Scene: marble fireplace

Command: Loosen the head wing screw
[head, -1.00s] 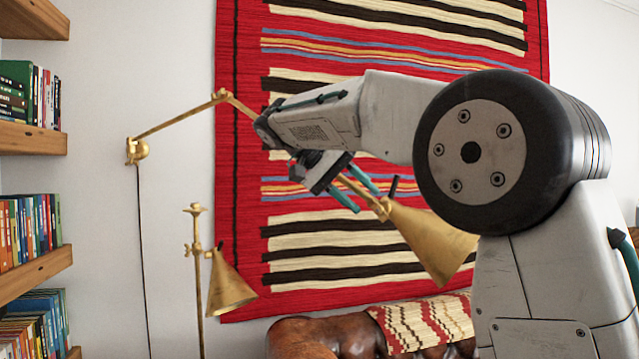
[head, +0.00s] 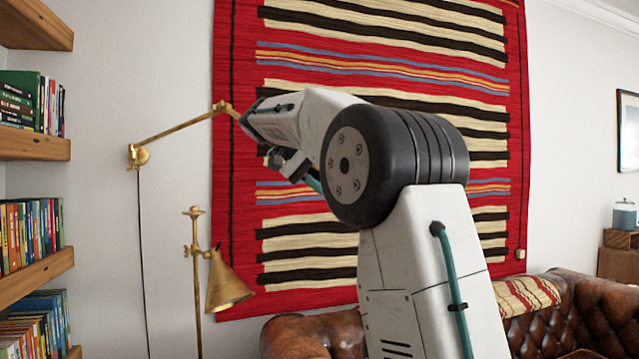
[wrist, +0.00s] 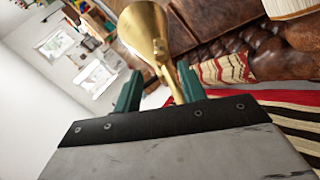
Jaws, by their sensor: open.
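A brass wall lamp (head: 180,129) reaches from its wall mount to an elbow joint, then runs behind my arm in the head view. Its brass shade (wrist: 143,28) shows in the wrist view, beyond my fingertips, with the thin stem running down between the two teal fingers. My gripper (wrist: 159,82) is open, one finger on each side of the stem. I cannot tell whether either finger touches it. In the head view only a bit of my gripper (head: 313,182) shows below the forearm. The head wing screw cannot be made out in either view.
A second brass lamp (head: 228,288) stands upright at lower left, in front of the wall. Bookshelves (head: 35,147) line the left edge. A red striped rug (head: 235,200) hangs behind my arm. A brown leather sofa (head: 590,310) lies below it.

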